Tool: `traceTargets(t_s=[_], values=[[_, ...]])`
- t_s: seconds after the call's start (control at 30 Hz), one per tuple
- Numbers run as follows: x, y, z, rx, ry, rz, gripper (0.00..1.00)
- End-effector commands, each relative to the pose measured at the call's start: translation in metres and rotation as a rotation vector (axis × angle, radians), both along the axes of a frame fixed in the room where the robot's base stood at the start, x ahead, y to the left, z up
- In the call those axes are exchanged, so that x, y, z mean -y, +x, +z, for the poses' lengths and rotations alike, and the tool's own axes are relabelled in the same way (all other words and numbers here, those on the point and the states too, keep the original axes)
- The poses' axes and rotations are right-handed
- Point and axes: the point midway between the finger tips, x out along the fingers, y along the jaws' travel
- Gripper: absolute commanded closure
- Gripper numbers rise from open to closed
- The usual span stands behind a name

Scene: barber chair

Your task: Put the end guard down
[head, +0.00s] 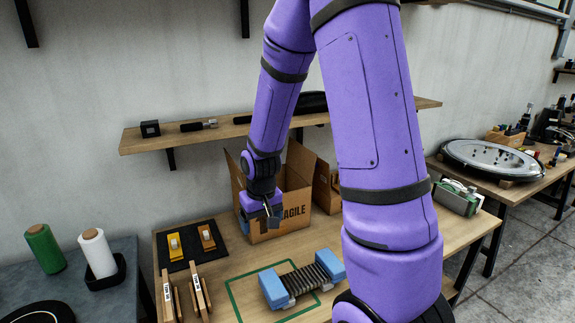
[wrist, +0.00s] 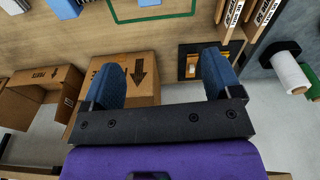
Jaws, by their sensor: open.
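Two light blue end guards, one at the left (head: 272,290) and one at the right (head: 330,264), sit on the ends of a dark ribbed stack (head: 302,279). The stack lies inside a green outline (head: 237,298) on the wooden bench. In the wrist view, parts of the blue blocks (wrist: 63,8) show at the top edge, cut off by the frame. My gripper (head: 260,217) is open and empty, with its blue-padded fingers (wrist: 164,78) wide apart. It hangs in front of the open cardboard box (head: 292,222), behind the stack and apart from it.
A black mat (head: 207,257) with yellow and orange items lies left of the box. Several wooden labelled bars (head: 200,290) stand in front of it. A second box (head: 326,190) is behind, and a wall shelf (head: 215,133) runs above. Bare bench shows around the outline.

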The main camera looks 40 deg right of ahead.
Motion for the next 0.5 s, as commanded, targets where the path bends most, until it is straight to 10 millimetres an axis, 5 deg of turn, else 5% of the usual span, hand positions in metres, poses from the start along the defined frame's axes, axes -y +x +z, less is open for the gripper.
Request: traceTargets(t_s=[0.2, 0.5], values=[[-0.02, -0.017, 0.075, 0.076, -0.016, 0.041, 0.16], [-0.046, -0.062, 0.158, 0.169, -0.026, 0.097, 0.16]])
